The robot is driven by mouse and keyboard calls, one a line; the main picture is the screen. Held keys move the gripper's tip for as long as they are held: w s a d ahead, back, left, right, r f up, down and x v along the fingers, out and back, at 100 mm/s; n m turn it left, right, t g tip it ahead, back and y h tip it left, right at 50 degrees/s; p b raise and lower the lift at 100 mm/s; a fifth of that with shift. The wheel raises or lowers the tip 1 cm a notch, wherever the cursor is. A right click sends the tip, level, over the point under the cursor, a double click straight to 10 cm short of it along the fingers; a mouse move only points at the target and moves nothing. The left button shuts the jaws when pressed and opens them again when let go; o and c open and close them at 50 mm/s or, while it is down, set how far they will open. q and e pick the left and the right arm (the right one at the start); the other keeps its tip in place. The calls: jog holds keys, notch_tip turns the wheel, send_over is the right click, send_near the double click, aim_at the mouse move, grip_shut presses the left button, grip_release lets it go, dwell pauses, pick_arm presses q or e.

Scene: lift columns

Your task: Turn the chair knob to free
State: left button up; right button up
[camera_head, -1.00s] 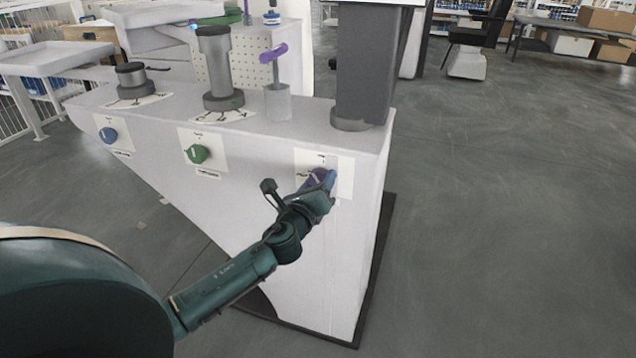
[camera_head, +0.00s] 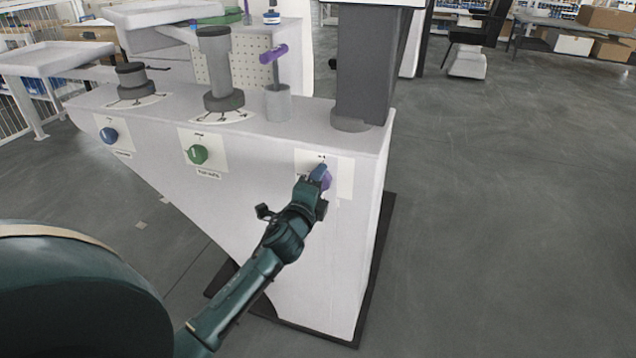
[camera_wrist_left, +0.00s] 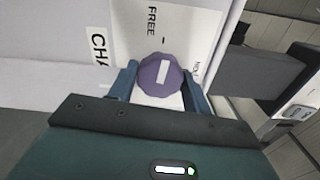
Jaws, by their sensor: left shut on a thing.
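The chair knob is a purple faceted knob (camera_head: 327,181) on a white label on the front of the white console. In the left wrist view the knob (camera_wrist_left: 152,78) has a white bar, which points roughly at the short tick beside the word FREE. A second word at the label's right is partly cut off. My left gripper (camera_head: 319,177) is shut on the knob, with one blue finger on each side of it in the left wrist view (camera_wrist_left: 161,76). Part of the knob is hidden by the fingers in the head view. My right gripper is not in view.
A blue knob (camera_head: 108,135) and a green knob (camera_head: 197,154) sit on the same front face to the left. The floor at right is clear.

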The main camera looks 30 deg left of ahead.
pick_arm(q)
jog(key=shift+n, duration=0.6)
jog(key=o, duration=1)
jog(key=shift+c, duration=0.2)
jog(key=v, duration=1.3)
jog(key=shift+p, duration=0.45)
jog(key=shift+s, duration=0.1)
